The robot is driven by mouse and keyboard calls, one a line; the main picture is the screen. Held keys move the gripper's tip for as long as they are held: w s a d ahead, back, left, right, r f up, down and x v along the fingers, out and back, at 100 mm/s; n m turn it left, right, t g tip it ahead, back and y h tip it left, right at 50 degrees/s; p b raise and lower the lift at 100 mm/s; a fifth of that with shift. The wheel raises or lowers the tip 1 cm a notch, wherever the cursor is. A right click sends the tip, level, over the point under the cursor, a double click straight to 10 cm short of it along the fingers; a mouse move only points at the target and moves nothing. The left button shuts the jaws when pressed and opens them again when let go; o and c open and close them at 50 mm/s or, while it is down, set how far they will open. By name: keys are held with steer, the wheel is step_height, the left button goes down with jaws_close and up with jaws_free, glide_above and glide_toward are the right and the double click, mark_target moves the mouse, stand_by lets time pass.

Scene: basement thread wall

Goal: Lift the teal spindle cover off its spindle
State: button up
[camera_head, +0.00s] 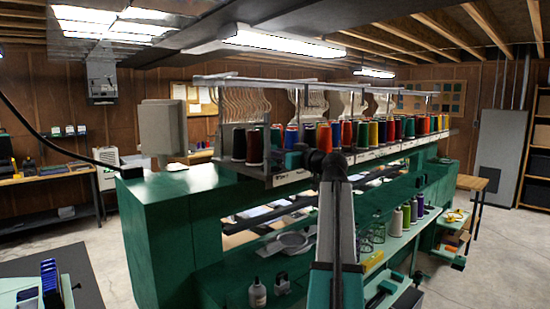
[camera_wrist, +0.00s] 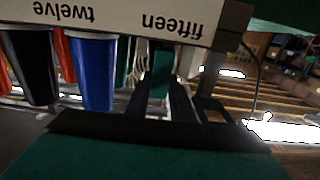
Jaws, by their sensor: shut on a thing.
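The teal spindle cover (camera_wrist: 161,74) stands at the front rail (camera_wrist: 110,20), by the label reading "fifteen"; the wrist view shows it upside down. My gripper (camera_wrist: 162,88) has its two dark fingers on either side of the cover and is shut on it. In the head view a teal patch of the cover (camera_head: 292,160) shows just left of my gripper (camera_head: 306,160), at the near end of the thread row. The spindle is hidden, so I cannot tell whether the cover is still seated on it.
A blue cone (camera_wrist: 92,72) and a black cone (camera_wrist: 30,65) stand beside the cover near the "twelve" label. A long row of coloured thread cones (camera_head: 400,128) runs right. A metal rail (camera_head: 300,80) with wire hooks hangs above. A lower shelf (camera_head: 385,250) holds glasses and spools.

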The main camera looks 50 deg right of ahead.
step_height(320, 180, up, 17)
steer(key=b, duration=0.3)
stand_by(0.3)
steer(key=shift+f, duration=0.1)
stand_by(0.3)
steer(key=shift+r, duration=2.05)
